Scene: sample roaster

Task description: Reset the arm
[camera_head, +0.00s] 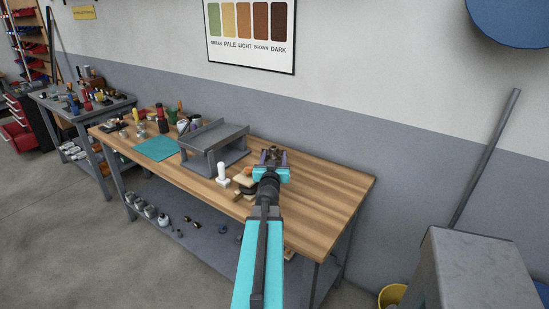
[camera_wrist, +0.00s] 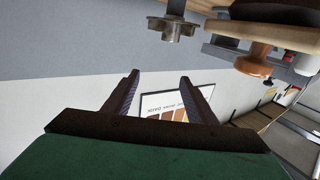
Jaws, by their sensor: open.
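My gripper (camera_head: 270,156) is at the end of my cyan arm, above the right half of the wooden workbench (camera_head: 325,192). In the wrist view my gripper (camera_wrist: 158,77) shows two dark purple fingers spread apart, with nothing between them. Behind the fingers that view shows the wall and part of the roast colour poster (camera_wrist: 163,104), tilted. The poster (camera_head: 252,28) hangs on the wall in the head view. My arm covers part of the bench's front edge and some items near the gripper.
A grey metal stand (camera_head: 214,137), a white upright piece (camera_head: 222,174) and a teal mat (camera_head: 155,148) are left of my gripper. A metal flanged part (camera_wrist: 173,27) and a wooden knob (camera_wrist: 255,60) show in the wrist view. The bench's right end looks clear. A grey block (camera_head: 478,268) stands at right.

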